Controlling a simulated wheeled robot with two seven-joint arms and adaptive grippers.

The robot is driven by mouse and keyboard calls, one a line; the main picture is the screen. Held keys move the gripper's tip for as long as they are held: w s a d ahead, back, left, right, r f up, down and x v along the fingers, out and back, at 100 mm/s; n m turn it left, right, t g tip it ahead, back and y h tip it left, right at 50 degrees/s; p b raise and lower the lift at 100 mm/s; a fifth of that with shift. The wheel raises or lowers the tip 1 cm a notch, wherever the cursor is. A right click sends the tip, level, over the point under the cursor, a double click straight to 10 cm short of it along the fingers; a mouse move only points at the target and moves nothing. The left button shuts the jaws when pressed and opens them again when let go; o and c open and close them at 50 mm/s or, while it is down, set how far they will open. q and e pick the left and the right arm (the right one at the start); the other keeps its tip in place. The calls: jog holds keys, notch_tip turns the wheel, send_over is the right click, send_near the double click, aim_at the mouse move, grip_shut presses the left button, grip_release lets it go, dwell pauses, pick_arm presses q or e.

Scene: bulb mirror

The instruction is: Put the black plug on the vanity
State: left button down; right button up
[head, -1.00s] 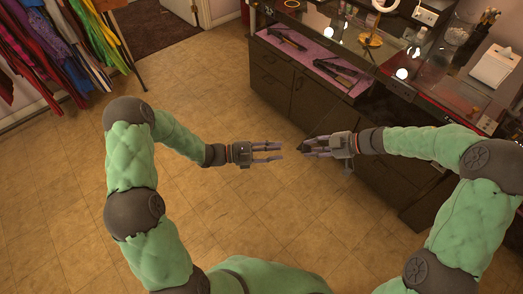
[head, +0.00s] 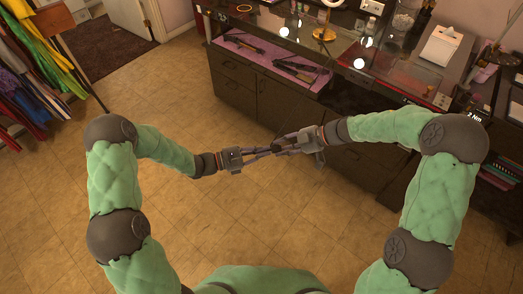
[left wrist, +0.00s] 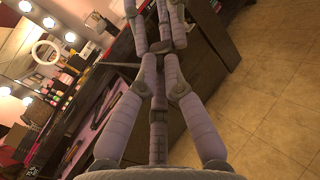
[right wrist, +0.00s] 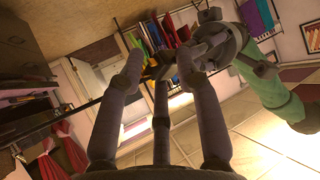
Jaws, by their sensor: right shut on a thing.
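The black plug (head: 276,147) is a small dark piece at my right gripper's fingertips. My right gripper (head: 282,145) is shut on it, above the floor in front of the vanity. The plug also shows between the fingers in the right wrist view (right wrist: 161,72). My left gripper (head: 266,152) meets the right one tip to tip at the plug. Its fingers have drawn close together, but whether they grip the plug is unclear. The left wrist view shows the dark plug (left wrist: 159,47) at the meeting tips. The vanity (head: 285,110) is a dark cabinet at the back right.
An open drawer (head: 318,82) with pink lining holds hair tools. A white tissue box (head: 441,45), a ring-shaped mirror and lit bulbs are on or over the vanity top. Clothes (head: 35,70) hang at the left. The tiled floor (head: 130,220) is clear.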

jog(key=o, duration=1.2)
